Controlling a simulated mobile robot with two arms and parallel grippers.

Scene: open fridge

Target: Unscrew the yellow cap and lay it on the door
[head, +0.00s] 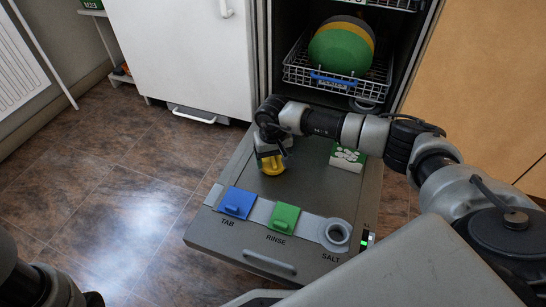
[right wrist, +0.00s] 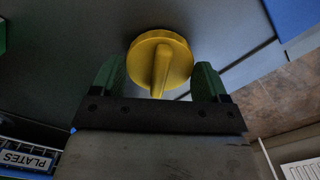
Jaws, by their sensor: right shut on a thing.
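The yellow cap (head: 273,164) is at the upper left part of the open grey door (head: 222,253). In the right wrist view the round yellow cap (right wrist: 161,52) shows between the two green fingers of the right gripper (right wrist: 158,78). I cannot tell whether the cap touches the door. The round salt opening (head: 336,235), marked SALT, is uncovered at the door's right. Only part of my left arm shows at the lower left; its fingers are not visible.
A blue TAB lid (head: 237,203) and a green RINSE lid (head: 283,218) sit beside the salt opening. A green-and-white box (head: 347,157) lies on the door behind. A wire rack (head: 300,72) holds green and yellow dishes. Bare door surface lies right of the cap.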

